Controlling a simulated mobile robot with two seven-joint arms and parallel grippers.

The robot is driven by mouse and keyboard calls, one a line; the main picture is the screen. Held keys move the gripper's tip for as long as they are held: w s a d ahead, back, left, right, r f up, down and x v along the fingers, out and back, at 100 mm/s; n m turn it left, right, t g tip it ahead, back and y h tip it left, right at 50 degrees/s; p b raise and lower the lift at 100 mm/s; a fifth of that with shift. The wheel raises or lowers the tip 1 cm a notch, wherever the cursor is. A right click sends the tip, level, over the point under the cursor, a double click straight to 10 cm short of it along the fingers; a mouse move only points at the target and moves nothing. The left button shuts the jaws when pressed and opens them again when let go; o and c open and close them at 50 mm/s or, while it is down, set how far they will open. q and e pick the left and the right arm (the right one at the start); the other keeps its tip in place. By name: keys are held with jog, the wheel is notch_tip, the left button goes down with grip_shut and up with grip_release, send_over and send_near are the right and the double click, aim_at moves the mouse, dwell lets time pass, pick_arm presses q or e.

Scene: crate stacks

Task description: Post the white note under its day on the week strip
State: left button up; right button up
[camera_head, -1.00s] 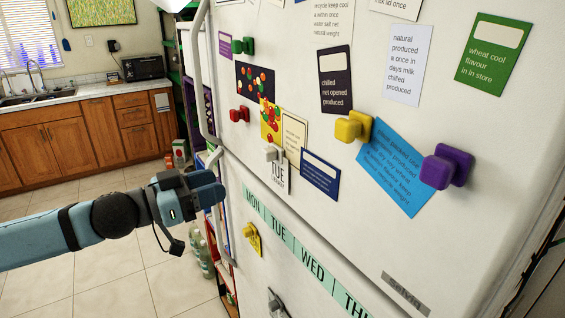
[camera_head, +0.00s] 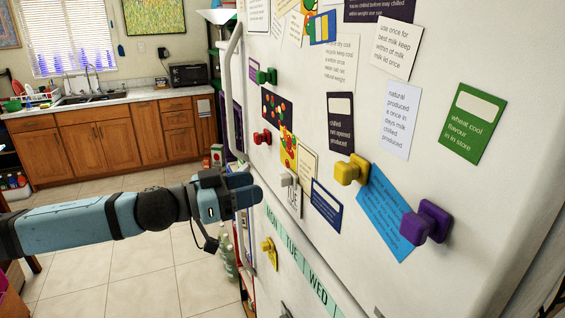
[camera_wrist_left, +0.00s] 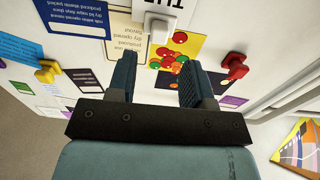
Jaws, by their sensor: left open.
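The white note (camera_head: 294,204), printed TUE, hangs on the fridge door under a white magnet (camera_head: 289,180). In the left wrist view, the note (camera_wrist_left: 170,12) and white magnet (camera_wrist_left: 158,36) show at the top, beyond the fingers. The green week strip (camera_head: 290,249) shows MON, TUE and WED lower on the door. My left gripper (camera_head: 256,193) is just left of the note in the head view. In the left wrist view its fingers (camera_wrist_left: 156,75) are apart with nothing gripped between them. My right gripper is not in view.
A yellow magnet (camera_head: 269,250) holds a small yellow note under MON. A red magnet (camera_head: 262,137), a yellow magnet (camera_head: 350,170) and a blue card (camera_head: 326,205) are near the note. The fridge handle (camera_head: 232,95) runs along the door's left edge.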

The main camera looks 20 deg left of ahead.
aim_at(279, 181)
pick_arm(q)
jog(key=p+x, duration=0.3)
jog(key=x, duration=0.1)
jog(key=shift+w+d+r+p, duration=0.25)
jog(key=shift+p, duration=0.1)
jog(key=shift+w+d+f+p, duration=0.15)
jog(key=shift+w+d+p, duration=0.25)
jog(key=shift+w+d+f, duration=0.1)
jog(key=c, duration=0.7)
jog(key=shift+s+a+f, duration=0.15)
jog(key=shift+s+a, duration=0.1)
jog(key=shift+a, duration=0.05)
jog(key=shift+b+v, duration=1.15)
jog(key=shift+v, duration=0.3)
jog(key=shift+s+a+b, duration=0.3)
jog(key=shift+s+b, duration=0.05)
jog(key=shift+s, duration=0.05)
jog(key=shift+s+a, duration=0.15)
